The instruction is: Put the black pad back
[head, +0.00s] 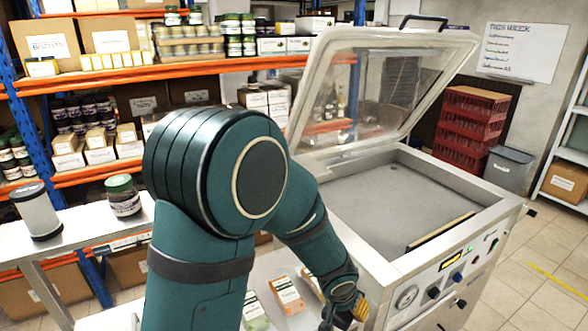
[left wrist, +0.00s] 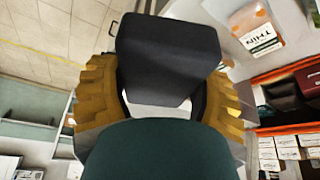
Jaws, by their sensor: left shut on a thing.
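The black pad (left wrist: 168,55) is a flat dark slab in the left wrist view. The yellow fingers of my left gripper (left wrist: 160,98) are shut on it from both sides. In the head view my left gripper (head: 357,308) is low, beside the front left corner of the vacuum sealer (head: 385,268). I cannot clearly make out the pad there. The sealer's clear lid (head: 385,80) is raised and its grey chamber (head: 385,195) is open. A dark bar with a tan edge (head: 440,231) lies along the chamber's front. My right gripper is not in view.
Packets with orange (head: 286,295) and green (head: 255,312) labels lie on a white surface left of the sealer; one packet (left wrist: 262,40) also shows in the left wrist view. A green-lidded jar (head: 122,196) stands on the left bench. Red crates (head: 470,125) and a grey bin (head: 508,168) stand behind.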

